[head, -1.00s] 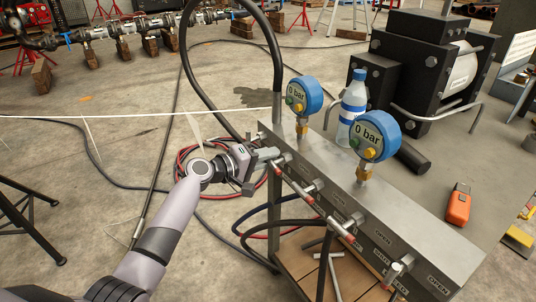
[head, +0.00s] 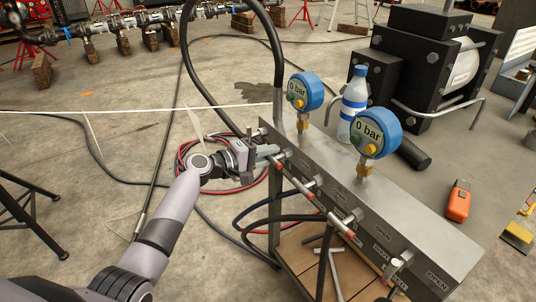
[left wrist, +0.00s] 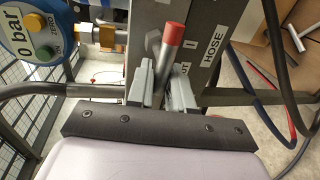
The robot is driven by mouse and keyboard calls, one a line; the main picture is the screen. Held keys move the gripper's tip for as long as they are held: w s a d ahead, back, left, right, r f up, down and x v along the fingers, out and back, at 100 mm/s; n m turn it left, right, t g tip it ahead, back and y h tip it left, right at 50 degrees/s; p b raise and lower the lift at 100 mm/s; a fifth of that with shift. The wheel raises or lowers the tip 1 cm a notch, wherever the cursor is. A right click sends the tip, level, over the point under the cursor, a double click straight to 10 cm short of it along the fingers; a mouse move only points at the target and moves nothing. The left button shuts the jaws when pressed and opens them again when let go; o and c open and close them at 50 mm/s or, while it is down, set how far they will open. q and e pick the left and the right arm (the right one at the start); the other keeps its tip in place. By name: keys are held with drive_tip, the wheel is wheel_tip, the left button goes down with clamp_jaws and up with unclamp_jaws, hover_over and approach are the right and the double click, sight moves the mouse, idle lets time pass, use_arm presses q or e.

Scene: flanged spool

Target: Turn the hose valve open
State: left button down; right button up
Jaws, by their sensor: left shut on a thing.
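The grey manifold box (head: 345,205) carries several valves with red-tipped handles along its front face. The hose valve handle (left wrist: 172,45), a grey lever with a red tip, stands between my left fingers in the left wrist view, beside a "HOSE" label (left wrist: 213,42). My left gripper (head: 270,156) is at the far left end of the manifold and is shut on this handle. In the head view the fingers mostly hide the handle. Two blue gauges (head: 304,91) (head: 375,132) on top read 0 bar. My right gripper is not in view.
Other red-tipped valve handles (head: 341,226) lie to the right along the manifold. A water bottle (head: 353,105) and an orange device (head: 458,200) stand on the bench behind. Black and red hoses (head: 190,160) loop on the floor. A black pump (head: 425,60) is behind.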

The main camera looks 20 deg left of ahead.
use_arm(q)
drive_tip(key=c, duration=1.2)
unclamp_jaws()
drive_tip(key=shift+s+d+f, duration=0.1)
drive_tip(key=shift+d+f, duration=0.05)
drive_tip(key=shift+f, duration=0.05)
drive_tip(key=shift+r, duration=0.1)
drive_tip(key=shift+v, duration=3.6)
drive_tip(key=s+d+f+m+g+y+p, duration=0.25)
drive_tip(key=s+f+m+y, duration=0.45)
drive_tip(key=s+f, duration=1.1)
drive_tip(key=s+m, duration=0.2)
drive_tip(key=s, duration=0.1)
drive_tip(key=s+d+r+m+p, duration=0.1)
drive_tip(key=s+m, duration=0.1)
drive_tip(key=s, duration=0.2)
drive_tip(key=s+d+m, duration=0.1)
drive_tip(key=s+m, duration=0.1)
drive_tip(key=s, duration=0.1)
drive_tip(key=shift+s+r+t+y, duration=0.3)
drive_tip(key=shift+s+t, duration=0.05)
